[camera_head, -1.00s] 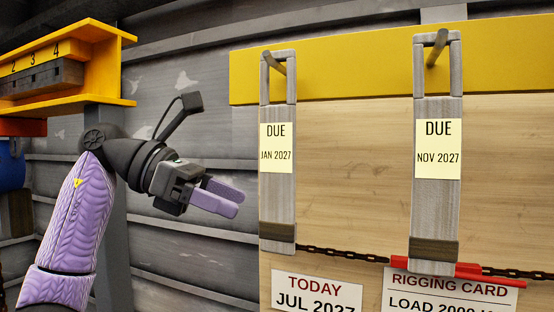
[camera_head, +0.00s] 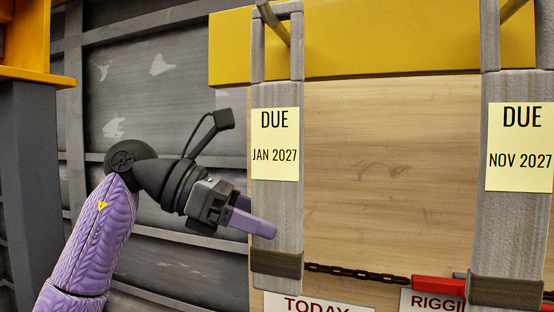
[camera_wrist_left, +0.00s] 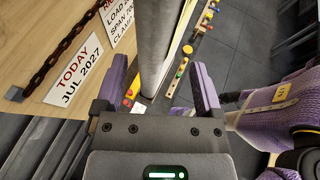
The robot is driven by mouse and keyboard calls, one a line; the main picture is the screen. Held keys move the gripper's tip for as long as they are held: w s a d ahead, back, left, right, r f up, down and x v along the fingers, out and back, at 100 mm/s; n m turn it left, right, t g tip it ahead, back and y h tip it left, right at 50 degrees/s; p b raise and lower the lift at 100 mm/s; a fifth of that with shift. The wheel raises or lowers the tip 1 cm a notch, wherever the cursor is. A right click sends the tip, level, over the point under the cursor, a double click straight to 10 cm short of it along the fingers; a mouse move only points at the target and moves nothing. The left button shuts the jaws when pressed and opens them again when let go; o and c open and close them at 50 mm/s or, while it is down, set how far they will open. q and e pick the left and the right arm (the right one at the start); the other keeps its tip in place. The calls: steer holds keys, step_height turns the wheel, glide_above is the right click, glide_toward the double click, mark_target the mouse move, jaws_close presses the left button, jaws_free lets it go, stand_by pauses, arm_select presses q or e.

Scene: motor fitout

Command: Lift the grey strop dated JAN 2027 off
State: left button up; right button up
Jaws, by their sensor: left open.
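The grey strop dated JAN 2027 (camera_head: 276,220) hangs by its top loop from a peg (camera_head: 271,20) on the yellow rail, with a yellow DUE tag (camera_head: 275,144) and a darker band near its lower end. My left gripper (camera_head: 258,220) is open at the strop's lower part, its purple fingers overlapping the strop in the head view. In the left wrist view the grey strop (camera_wrist_left: 156,40) runs between the two open fingers (camera_wrist_left: 160,88); I cannot tell whether they touch it. My right gripper is not in view.
A second grey strop (camera_head: 508,230), dated NOV 2027, hangs to the right. A chain (camera_head: 355,272) and a red piece (camera_head: 437,285) are low on the wooden board (camera_head: 390,170). A TODAY JUL 2027 sign (camera_wrist_left: 78,75) is below. A yellow shelf (camera_head: 25,40) stands at left.

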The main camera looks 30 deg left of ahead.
arm_select(q)
steer(key=shift+w+d+f, duration=0.15)
steer(key=shift+w+f, duration=0.1)
steer(key=shift+w, duration=0.3)
steer(key=shift+s, duration=0.15)
steer(key=shift+s+d+r, duration=0.1)
steer(key=shift+s+d, duration=0.05)
steer(key=shift+c, duration=0.7)
jaws_close()
